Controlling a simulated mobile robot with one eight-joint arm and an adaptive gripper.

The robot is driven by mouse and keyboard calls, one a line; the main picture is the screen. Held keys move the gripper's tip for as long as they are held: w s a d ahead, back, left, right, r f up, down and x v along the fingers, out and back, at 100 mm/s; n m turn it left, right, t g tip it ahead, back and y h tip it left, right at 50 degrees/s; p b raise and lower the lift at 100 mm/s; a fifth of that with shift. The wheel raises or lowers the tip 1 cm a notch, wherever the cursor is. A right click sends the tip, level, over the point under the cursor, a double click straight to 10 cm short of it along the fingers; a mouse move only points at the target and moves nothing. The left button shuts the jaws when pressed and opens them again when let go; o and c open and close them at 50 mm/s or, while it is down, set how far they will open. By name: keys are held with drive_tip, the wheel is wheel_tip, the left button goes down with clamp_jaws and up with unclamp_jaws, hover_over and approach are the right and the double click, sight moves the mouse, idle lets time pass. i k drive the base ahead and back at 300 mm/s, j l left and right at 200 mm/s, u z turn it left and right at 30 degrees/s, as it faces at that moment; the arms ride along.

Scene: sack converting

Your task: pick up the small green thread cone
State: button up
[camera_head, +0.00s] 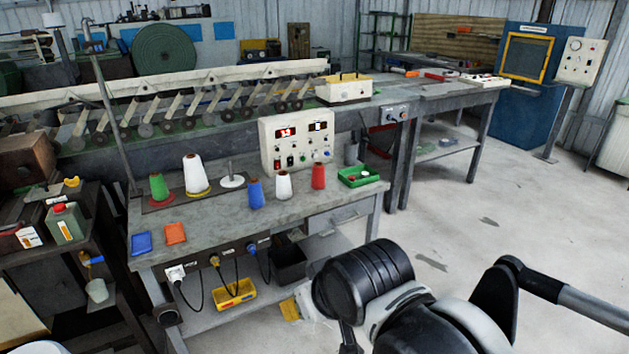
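The small green thread cone (158,187) stands upright on the grey workbench (222,221), near its back left. It sits on a dark reddish base plate, left of a larger white cone (196,175). Nothing touches the green cone from the front and its whole near side shows. My arm fills the lower right of the picture, well to the right of the cone and nearer the camera. I cannot make out the fingertips of my gripper.
A blue cone (255,193), a small white cone (283,186) and a red cone (318,176) stand along the bench. A control box (297,142) and green tray (358,177) are right. A thin upright post (108,115) rises left of the green cone. Open floor lies right.

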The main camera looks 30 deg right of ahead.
sight(160, 191)
drive_tip(key=i, duration=0.7)
drive_tip(key=i+l, duration=0.15)
drive_tip(key=i, duration=0.55)
drive_tip(key=j+u, duration=0.05)
